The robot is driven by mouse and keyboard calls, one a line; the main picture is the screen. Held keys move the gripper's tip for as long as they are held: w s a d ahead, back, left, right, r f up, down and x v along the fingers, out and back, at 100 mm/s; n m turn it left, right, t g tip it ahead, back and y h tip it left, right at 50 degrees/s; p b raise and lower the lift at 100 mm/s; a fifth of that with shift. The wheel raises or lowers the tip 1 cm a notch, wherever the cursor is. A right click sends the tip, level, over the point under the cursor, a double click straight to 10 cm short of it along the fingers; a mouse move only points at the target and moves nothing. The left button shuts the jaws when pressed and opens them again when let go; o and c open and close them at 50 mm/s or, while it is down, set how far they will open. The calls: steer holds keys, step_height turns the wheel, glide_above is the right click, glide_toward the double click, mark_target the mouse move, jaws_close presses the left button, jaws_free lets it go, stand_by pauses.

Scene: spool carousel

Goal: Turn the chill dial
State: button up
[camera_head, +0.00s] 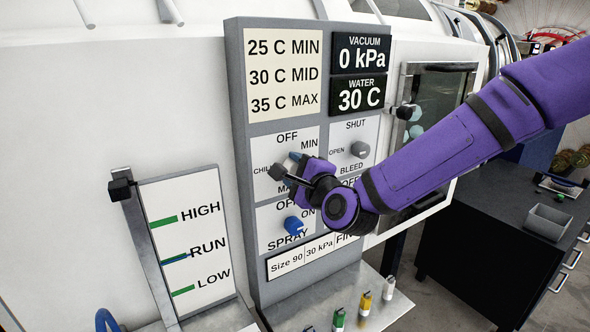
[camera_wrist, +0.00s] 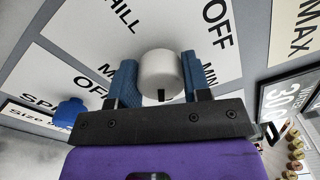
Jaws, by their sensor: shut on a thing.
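The chill dial is a pale grey round knob (camera_head: 276,172) on the control panel, partly hidden by my gripper in the head view. It shows clearly in the wrist view (camera_wrist: 160,70) between two blue fingertips. My gripper (camera_wrist: 158,82) is shut on it, one finger on each side. A small black mark on the dial's lower edge faces my palm, between MIN and a partly hidden label starting with M. OFF is at the upper right in the wrist view. The water display (camera_head: 359,96) reads 30 C.
The blue spray knob (camera_head: 293,224) sits just below, and the grey bleed knob (camera_head: 360,150) to the right. A card (camera_head: 284,72) above lists 25 C MIN, 30 C MID, 35 C MAX. A door with a dark handle (camera_head: 403,112) stands right of the panel, near my arm.

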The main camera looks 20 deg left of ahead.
steer(key=shift+f, duration=0.1)
steer(key=o, duration=0.9)
steer(key=shift+o, duration=0.2)
steer(key=shift+d, duration=0.1)
steer(key=v, duration=1)
steer(key=shift+s+d, duration=0.25)
